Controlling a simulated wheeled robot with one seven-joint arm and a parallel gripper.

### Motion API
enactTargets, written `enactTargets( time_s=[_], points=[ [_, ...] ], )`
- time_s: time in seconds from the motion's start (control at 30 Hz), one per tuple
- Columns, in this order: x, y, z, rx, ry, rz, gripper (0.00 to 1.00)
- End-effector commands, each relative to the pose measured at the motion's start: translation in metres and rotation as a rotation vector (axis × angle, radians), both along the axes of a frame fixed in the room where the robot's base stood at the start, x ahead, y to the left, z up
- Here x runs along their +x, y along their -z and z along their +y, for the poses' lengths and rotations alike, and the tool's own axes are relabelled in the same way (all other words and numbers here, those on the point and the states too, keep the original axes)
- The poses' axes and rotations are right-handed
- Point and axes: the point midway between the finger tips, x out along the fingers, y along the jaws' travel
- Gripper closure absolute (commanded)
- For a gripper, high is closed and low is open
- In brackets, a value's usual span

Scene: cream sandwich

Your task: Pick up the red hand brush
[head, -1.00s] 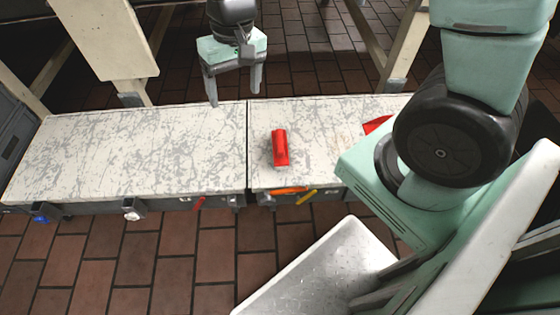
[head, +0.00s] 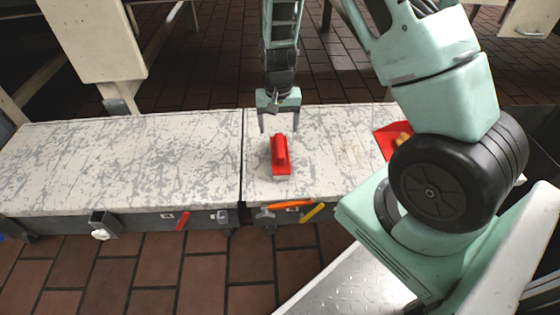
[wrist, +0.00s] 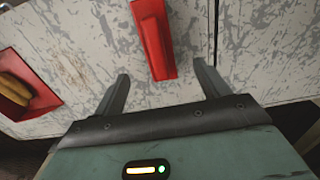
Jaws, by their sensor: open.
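The red hand brush (head: 280,156) lies on the scuffed white table top, just right of the seam between the two table sections. My gripper (head: 279,130) is open and empty above the table, at the far end of the brush in the head view. In the wrist view the brush (wrist: 153,38) lies ahead of the fingertips, roughly midway between them. The open fingers (wrist: 163,82) do not touch it. The brush's upper end is cut off by the wrist picture's edge.
A red tray (head: 384,142) with yellow-orange items stands right of the brush, partly hidden by my arm. Orange (head: 290,206) and yellow (head: 312,213) handled items hang on the table's front edge. The white table top (head: 110,165) left of the seam is clear.

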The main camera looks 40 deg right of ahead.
Motion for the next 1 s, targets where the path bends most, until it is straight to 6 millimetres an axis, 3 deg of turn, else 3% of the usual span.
enactTargets(
  time_s=[0.03,0.23,0.57,0.9,1.0],
  points=[
    [-0.001,0.018,0.0,0.001,0.0,0.003,0.25],
    [0.0,0.054,0.0,0.001,0.0,0.002,0.25],
    [-0.001,0.073,0.0,0.001,-0.001,0.001,0.25],
    [-0.004,0.117,-0.003,0.001,-0.001,0.002,0.25],
    [-0.004,0.12,-0.003,0.001,-0.001,0.001,0.25]
  ],
)
